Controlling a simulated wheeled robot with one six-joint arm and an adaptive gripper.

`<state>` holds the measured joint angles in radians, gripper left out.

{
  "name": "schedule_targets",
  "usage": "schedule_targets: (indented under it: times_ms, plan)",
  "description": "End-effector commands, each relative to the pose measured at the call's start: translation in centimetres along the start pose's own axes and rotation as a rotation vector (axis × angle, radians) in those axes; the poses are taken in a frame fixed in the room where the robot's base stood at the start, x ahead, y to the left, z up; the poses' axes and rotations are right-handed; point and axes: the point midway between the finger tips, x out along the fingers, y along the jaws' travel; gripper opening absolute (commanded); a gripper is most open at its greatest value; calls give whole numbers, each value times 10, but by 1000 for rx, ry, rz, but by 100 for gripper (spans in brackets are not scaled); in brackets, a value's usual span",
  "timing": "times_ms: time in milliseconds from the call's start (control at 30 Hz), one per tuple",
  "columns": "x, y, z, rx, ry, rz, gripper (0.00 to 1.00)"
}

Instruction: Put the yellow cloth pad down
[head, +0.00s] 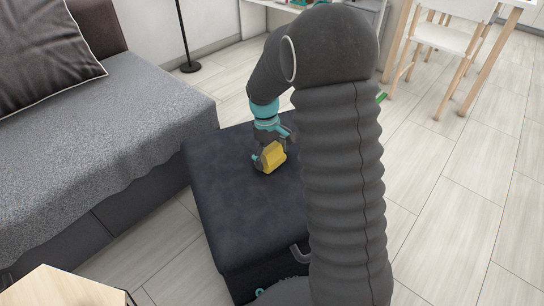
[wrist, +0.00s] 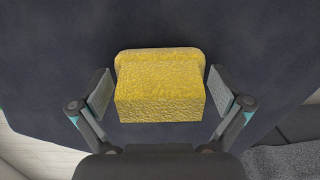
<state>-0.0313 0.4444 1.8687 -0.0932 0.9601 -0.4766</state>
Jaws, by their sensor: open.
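The yellow cloth pad (head: 273,155) is on or just above the top of a dark ottoman (head: 225,195) in the head view. In the wrist view the yellow cloth pad (wrist: 160,85) stands between the two fingers, with a narrow gap on either side. My gripper (wrist: 160,92) is open around it, its pads apart from the yellow sides. In the head view my gripper (head: 268,158) points down at the ottoman top. My own arm hides the right part of the ottoman.
A grey sofa (head: 110,120) stands to the left of the ottoman. A light wooden table (head: 65,287) is at the lower left. A white chair (head: 445,38) stands at the upper right. A black lamp pole (head: 185,35) is behind. The ottoman top left of the pad is clear.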

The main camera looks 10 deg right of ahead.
Motion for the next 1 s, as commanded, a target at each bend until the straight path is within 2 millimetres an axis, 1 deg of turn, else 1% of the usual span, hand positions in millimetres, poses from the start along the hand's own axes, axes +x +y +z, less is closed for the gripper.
schedule_targets:
  times_ms: [33, 167, 300, 500, 600, 700, 867, 967, 1000]
  plan:
    - [0, 0, -1, 0, 2, 1, 100]
    - [-26, 0, -1, 0, 5, 3, 100]
    - [-55, -2, -9, -1, 4, 2, 100]
    - [-96, -1, -9, 0, 4, 2, 100]
    - [-112, -2, -9, 0, 3, 1, 100]
    - [-125, -2, -9, 0, 2, 1, 100]
    - [-136, -2, -8, 1, 3, 1, 100]
    - [-144, -5, -2, 14, 16, 6, 100]
    - [-150, -7, 4, 25, 28, 11, 100]
